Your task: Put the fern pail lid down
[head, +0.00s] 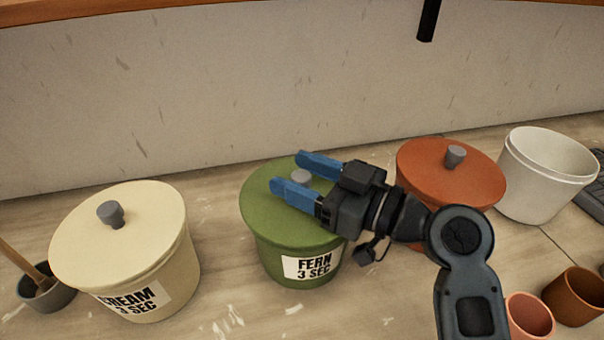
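The fern pail (272,256) is green with a white label reading "FERN 3 SEC". Its green lid (262,204) lies over the pail's mouth and looks level. The fingers are apart, one on each side of the knob, and come in from the right. I cannot tell whether they touch the knob. My gripper and wrist hide the right part of the lid and some of the pail.
A lidded cream pail (165,272) stands to the left, by a dark cup (45,295) holding a stick. A lidded rust-orange pail (440,186) and an open white pail (545,180) stand to the right. Small terracotta pots (574,297) are at lower right. A wall runs behind.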

